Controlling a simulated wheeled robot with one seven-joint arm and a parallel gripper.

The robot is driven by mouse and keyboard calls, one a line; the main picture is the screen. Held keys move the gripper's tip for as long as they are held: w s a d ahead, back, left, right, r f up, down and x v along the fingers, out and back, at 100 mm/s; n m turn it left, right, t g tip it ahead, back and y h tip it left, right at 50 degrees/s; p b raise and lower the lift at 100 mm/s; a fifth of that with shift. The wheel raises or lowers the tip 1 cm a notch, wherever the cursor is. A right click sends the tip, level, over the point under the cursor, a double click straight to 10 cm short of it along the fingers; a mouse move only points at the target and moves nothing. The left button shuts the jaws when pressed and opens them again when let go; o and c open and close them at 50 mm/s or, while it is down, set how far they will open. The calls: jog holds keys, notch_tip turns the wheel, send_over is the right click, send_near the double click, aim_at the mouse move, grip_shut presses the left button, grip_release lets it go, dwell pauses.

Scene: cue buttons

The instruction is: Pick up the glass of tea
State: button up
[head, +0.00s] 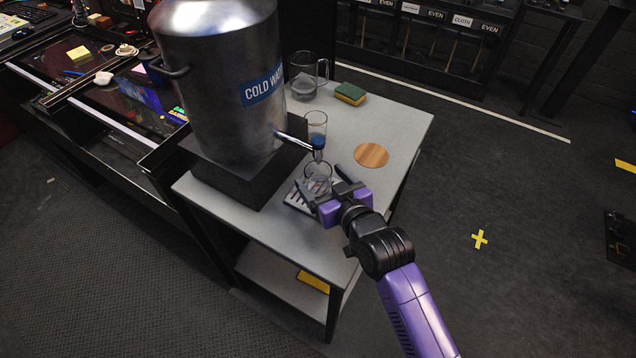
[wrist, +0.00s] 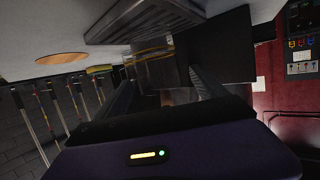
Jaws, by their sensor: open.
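A clear glass (head: 317,172) stands on the slatted drip tray (head: 296,200) under the blue-tipped tap (head: 318,143). I cannot tell whether it holds tea. My gripper (head: 324,182) is open at the near side of this glass, with its fingers pointing toward it. In the wrist view, a see-through glass shape (wrist: 153,62) with a thin yellowish band shows between the fingertips of my gripper (wrist: 160,80). I cannot tell whether the fingers touch it. A second clear glass (head: 316,122) stands behind the tap.
A large steel urn (head: 222,70) labelled for cold water stands on a dark block at the table's left. A glass pitcher (head: 304,84), a green-yellow sponge (head: 350,93) and a round wooden coaster (head: 371,155) are on the grey table (head: 405,118). The table's right side is mostly clear.

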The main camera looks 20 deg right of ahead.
aim_at(313, 166)
jog(key=shift+f+p+x, duration=0.15)
jog(key=shift+p+x, duration=0.1)
jog(key=shift+x, duration=1.15)
jog(key=shift+f+p+x, duration=0.15)
jog(key=shift+p+x, duration=0.05)
jog(key=shift+x, duration=1.2)
jog(key=shift+s, duration=0.1)
grip_shut()
jog(key=shift+r, duration=0.25)
jog(key=shift+r, duration=0.5)
jog(key=shift+s+d+b, duration=0.2)
jog(key=shift+s+b, duration=0.5)
jog(key=shift+s, duration=3.75)
jog(key=shift+s+d+b, duration=0.2)
jog(key=shift+s+b, duration=0.5)
jog(key=shift+s, duration=3.75)
jog(key=shift+s, duration=0.1)
